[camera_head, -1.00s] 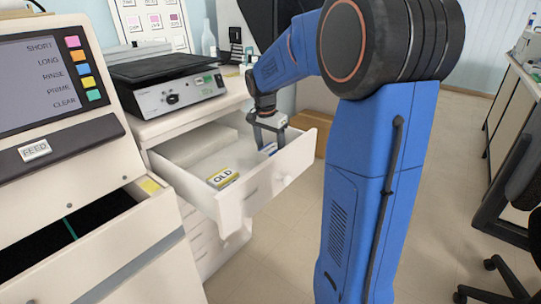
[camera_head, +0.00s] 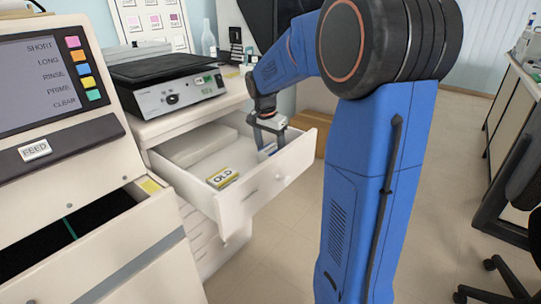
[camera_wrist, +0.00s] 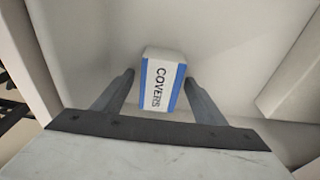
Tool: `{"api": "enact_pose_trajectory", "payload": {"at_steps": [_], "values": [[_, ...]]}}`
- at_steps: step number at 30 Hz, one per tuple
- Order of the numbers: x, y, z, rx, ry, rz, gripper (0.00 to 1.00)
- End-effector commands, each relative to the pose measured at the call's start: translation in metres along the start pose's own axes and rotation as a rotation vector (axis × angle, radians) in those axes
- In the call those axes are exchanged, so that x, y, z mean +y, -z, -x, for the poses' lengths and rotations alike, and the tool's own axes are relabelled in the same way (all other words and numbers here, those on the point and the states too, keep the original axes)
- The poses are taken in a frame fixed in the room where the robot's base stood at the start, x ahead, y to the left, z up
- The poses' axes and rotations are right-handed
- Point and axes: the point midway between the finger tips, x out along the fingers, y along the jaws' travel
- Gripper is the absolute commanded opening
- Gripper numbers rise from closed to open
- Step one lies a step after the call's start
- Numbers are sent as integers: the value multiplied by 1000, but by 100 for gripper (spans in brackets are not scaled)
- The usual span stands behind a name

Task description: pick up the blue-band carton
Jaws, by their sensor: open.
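The blue-band carton (camera_wrist: 161,82) is a small white box with blue side bands and the word COVERS. It lies inside the open drawer (camera_head: 262,190). In the wrist view it sits between the tips of my gripper (camera_wrist: 160,90), with a finger on each side and a small gap at each. My gripper is open and reaches down into the drawer in the head view (camera_head: 267,145). There the carton (camera_head: 268,151) is mostly hidden behind the fingers.
A yellow-banded carton marked OLD (camera_head: 222,177) lies in the drawer's front left part. The drawer walls stand close around my gripper. A black-topped device (camera_head: 172,90) sits on the counter above. A second open drawer (camera_head: 90,235) is at lower left.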

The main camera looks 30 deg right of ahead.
Motion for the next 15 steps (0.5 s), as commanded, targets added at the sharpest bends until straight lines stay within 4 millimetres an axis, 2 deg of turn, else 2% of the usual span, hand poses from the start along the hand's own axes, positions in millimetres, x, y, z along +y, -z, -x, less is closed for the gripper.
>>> {"api": "enact_pose_trajectory", "payload": {"at_steps": [2,3,8,15], "values": [[0,0,0,0,0,0,65],[0,0,0,0,0,0,60],[0,0,0,0,0,0,22],[0,0,0,0,0,0,20]]}}
